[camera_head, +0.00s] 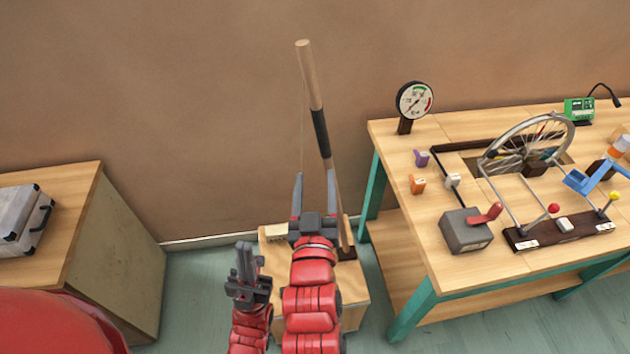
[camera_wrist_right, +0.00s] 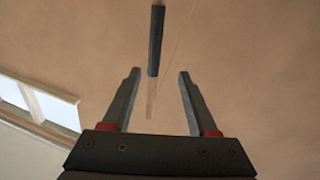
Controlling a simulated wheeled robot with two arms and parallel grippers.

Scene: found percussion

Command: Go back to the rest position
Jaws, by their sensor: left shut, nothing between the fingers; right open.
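My right gripper (camera_head: 314,188) is open in the middle of the head view, in front of a tall wooden stick with a black grip (camera_head: 321,133). The stick stands leaning over a low wooden box; part of it is hidden behind my gripper and arm. In the right wrist view the open fingers (camera_wrist_right: 156,85) have nothing between them, and the black grip (camera_wrist_right: 156,42) shows beyond their tips. My left gripper (camera_head: 244,262) is shut and empty, low and just left of my right arm.
The low wooden box (camera_head: 352,287) stands behind my arms. A workbench (camera_head: 415,257) on the right carries a gauge (camera_head: 413,100), a spoked wheel (camera_head: 528,143) and a grey crank box (camera_head: 466,231). A cabinet (camera_head: 110,250) with a metal case (camera_head: 22,222) stands left.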

